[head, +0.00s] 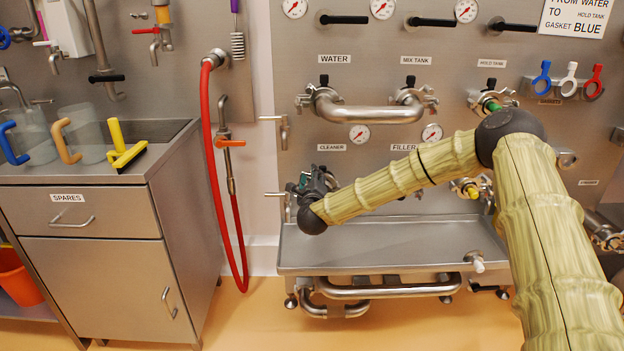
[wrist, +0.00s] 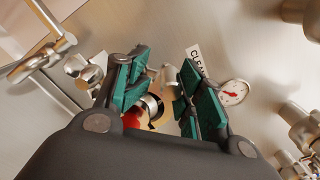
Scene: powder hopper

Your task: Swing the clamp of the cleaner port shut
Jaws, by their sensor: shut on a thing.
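The cleaner port sits on the steel panel below the CLEANER label (head: 331,147). In the head view my gripper (head: 318,180) is in front of it and hides most of it. In the wrist view the port's metal ring (wrist: 152,106) shows between my fingers, with a red part beside it. My gripper (wrist: 160,90) has teal pads on both sides of the port's metal parts. It is shut on the clamp, but the gripped part is mostly hidden. I cannot tell how far the clamp is swung.
A valve with a bar handle (wrist: 38,68) is close left of my fingers. A gauge (wrist: 233,92) is close on the right. A steel drip tray (head: 385,258) lies below my arm. A red hose (head: 208,150) hangs at left.

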